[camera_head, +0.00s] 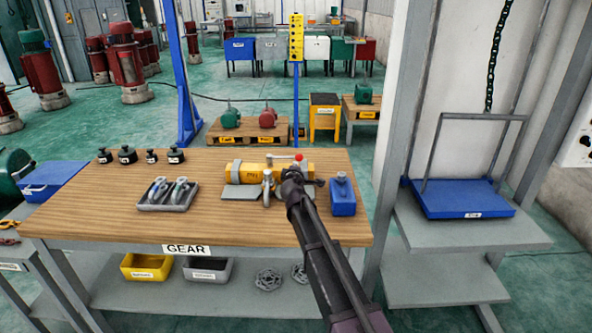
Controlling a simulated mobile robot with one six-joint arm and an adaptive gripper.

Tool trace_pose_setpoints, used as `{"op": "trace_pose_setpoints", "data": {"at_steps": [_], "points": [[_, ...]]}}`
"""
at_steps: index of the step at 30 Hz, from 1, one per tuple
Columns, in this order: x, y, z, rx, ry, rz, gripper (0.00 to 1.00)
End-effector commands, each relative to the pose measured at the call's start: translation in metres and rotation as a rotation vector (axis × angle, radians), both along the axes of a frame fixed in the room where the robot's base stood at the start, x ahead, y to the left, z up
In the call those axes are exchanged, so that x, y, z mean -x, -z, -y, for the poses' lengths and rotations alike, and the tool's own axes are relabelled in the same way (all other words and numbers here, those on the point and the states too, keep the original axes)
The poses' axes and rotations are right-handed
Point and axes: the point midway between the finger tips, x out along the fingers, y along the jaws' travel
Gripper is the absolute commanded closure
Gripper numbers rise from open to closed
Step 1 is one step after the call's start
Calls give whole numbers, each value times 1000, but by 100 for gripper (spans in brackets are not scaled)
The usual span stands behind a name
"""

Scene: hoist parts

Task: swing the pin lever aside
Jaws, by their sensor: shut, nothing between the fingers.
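A yellow cylindrical unit (250,177) lies on its side in a grey cradle (238,192) on the wooden bench. A thin light-coloured lever (279,157) with a red ball knob (299,157) runs along its top; I take this as the pin lever. The knob is at the lever's right end. My gripper (291,172) is shut and empty at the unit's right part, just below the knob in the picture. Whether it touches the lever or the unit I cannot tell. My gripper and arm hide part of the unit's right end.
A blue block-like item (342,196) stands close right of my arm. A grey tray (167,203) with metal shackles lies left, and several black weights (127,155) stand at the back left. The bench top (110,205) is bare between them. A grey post (397,130) rises at right.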

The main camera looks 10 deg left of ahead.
Motion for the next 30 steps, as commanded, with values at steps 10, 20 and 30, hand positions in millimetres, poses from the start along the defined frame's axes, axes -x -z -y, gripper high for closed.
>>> {"op": "trace_pose_setpoints", "data": {"at_steps": [10,20,30], "points": [[-31,0,-1,1,-11,0,100],[-44,0,0,0,-12,0,100],[-46,0,0,0,-12,0,100]]}}
